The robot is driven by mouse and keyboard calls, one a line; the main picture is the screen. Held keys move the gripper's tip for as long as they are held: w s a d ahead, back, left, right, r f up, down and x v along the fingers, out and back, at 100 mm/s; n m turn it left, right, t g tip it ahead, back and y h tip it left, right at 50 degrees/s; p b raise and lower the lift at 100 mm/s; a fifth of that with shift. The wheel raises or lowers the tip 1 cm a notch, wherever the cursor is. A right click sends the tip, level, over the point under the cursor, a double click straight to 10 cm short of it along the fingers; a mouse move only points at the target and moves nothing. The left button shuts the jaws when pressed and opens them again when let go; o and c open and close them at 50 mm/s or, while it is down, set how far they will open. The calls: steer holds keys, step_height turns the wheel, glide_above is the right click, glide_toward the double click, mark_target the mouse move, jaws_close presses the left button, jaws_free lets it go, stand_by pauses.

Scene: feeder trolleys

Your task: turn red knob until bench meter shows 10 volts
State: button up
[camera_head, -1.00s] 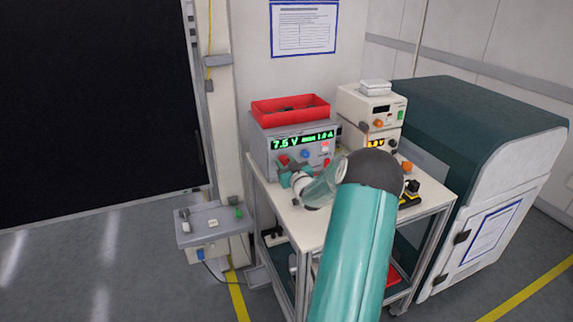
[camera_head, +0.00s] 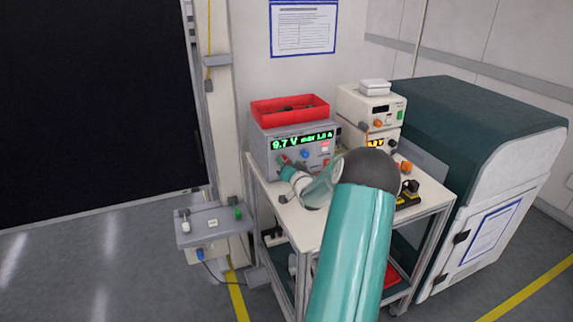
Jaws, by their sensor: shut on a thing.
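A grey bench unit (camera_head: 262,150) stands on the trolley's left side. Its green display (camera_head: 302,141) reads about 9.7 V, max 1.0 A. My gripper (camera_head: 284,163) is at the left of its front panel, shut on the red knob, which its fingers almost wholly hide. A blue knob (camera_head: 304,154) shows just right of the gripper. In the cream stack at the right, the lower unit has an orange display (camera_head: 376,143); its reading is partly hidden and too small to tell.
A red tray (camera_head: 290,112) sits on the grey unit. A cream instrument (camera_head: 350,104) tops the right stack. A yellow-black tool (camera_head: 408,195) lies at the trolley top's (camera_head: 425,212) right. A dark green cabinet (camera_head: 470,120) stands close on the right; open floor lies left.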

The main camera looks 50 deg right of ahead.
steer(key=shift+m, duration=1.6)
steer(key=o, duration=1)
steer(key=shift+f, duration=0.1)
steer(key=v, duration=1.3)
steer(key=shift+s+a, duration=0.15)
steer(key=shift+s, duration=0.2)
